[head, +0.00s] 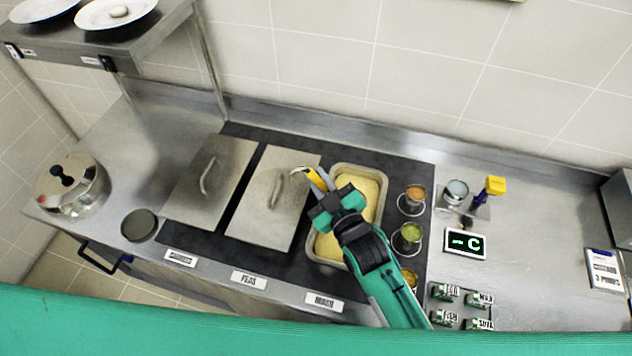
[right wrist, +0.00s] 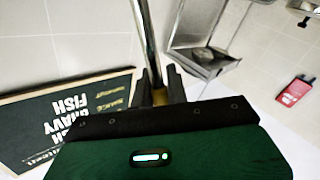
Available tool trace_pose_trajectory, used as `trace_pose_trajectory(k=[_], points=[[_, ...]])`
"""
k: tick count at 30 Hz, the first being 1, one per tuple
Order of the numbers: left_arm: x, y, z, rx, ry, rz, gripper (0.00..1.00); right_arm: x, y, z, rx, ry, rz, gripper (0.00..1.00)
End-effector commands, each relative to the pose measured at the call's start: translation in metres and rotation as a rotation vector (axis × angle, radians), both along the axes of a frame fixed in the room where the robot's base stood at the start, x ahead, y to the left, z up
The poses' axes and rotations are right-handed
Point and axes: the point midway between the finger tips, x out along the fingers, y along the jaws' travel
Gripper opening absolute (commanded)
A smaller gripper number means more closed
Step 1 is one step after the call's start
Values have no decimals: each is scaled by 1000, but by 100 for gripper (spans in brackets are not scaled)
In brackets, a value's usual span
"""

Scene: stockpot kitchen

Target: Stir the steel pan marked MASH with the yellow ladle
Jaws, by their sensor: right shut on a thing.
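The steel pan marked MASH (head: 381,181) sits open in the dark counter strip, filled with pale yellow mash. Its MASH label (head: 323,302) is on the front edge. My right gripper (head: 322,193) is over the pan's left side, shut on the yellow ladle (head: 316,179). The ladle's yellow handle and hooked steel end stick out up and left of the jaws. In the right wrist view, a steel shaft (right wrist: 147,45) runs away from my right gripper (right wrist: 160,92), with a bit of yellow at the jaws. The ladle's bowl is hidden, so I cannot tell whether it touches the mash. My left gripper is out of view.
Two lidded pans (head: 272,205) lie left of the mash. Small round pots (head: 410,237) line its right side. A display (head: 465,243) and a yellow-topped item (head: 495,186) stand further right. A lidded stockpot (head: 72,190) is at far left, below a plate shelf (head: 160,32).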

Motion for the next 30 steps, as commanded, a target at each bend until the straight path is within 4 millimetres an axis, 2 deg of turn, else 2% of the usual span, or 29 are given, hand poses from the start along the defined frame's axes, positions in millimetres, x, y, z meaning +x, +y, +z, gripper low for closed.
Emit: trace_pose_trajectory(k=[9,22,24,30], points=[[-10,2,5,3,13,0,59,15,-24,18,155,93,-1,0],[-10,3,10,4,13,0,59,40,-65,46,446,271,0,0],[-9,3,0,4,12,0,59,45,-73,38,490,299,-1,0],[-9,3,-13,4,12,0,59,58,-94,33,618,378,-1,0]])
